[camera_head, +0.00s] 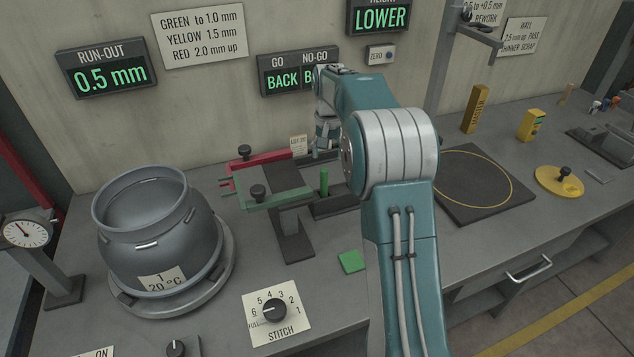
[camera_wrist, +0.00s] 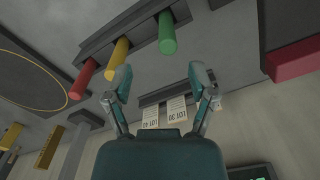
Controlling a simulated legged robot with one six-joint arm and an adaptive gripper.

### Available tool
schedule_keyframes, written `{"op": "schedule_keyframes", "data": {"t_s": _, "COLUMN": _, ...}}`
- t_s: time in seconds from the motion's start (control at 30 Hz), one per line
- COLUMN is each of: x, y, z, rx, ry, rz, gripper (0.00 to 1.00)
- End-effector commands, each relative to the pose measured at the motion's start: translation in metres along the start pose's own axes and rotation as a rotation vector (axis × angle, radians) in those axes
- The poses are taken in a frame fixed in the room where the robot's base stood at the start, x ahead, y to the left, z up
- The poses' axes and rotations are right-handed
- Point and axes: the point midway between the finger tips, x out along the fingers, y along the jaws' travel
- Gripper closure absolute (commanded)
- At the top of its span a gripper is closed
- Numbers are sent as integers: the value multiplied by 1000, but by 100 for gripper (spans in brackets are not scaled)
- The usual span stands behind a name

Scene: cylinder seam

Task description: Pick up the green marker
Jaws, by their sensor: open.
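The green marker (camera_head: 323,182) stands upright in a dark rack (camera_head: 334,206) on the bench. In the wrist view the green marker (camera_wrist: 167,34) sticks out of the same rack (camera_wrist: 140,30), beside a yellow marker (camera_wrist: 117,58) and a red marker (camera_wrist: 84,78). My gripper (camera_head: 325,143) is above the rack, partly hidden by my arm in the head view. In the wrist view my gripper (camera_wrist: 161,82) is open and empty, its fingers apart. The green marker lies beyond the fingertips, not between them. My arm hides the yellow and red markers in the head view.
Green and red gauge frames with black knobs (camera_head: 280,199) stand left of the rack. A grey cylinder (camera_head: 158,235) sits on a round base further left. A green pad (camera_head: 351,262) lies in front. A dark mat (camera_head: 478,190) with a yellow ring is right. Lot tags (camera_wrist: 164,114) are behind.

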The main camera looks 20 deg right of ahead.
Motion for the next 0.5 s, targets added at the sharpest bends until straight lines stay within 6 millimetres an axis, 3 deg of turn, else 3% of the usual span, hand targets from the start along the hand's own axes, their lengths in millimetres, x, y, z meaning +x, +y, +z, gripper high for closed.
{"op": "schedule_keyframes", "data": {"t_s": 0.5, "x": 60, "y": 1, "z": -4, "rx": 5, "ry": -6, "rz": 1, "gripper": 27}}
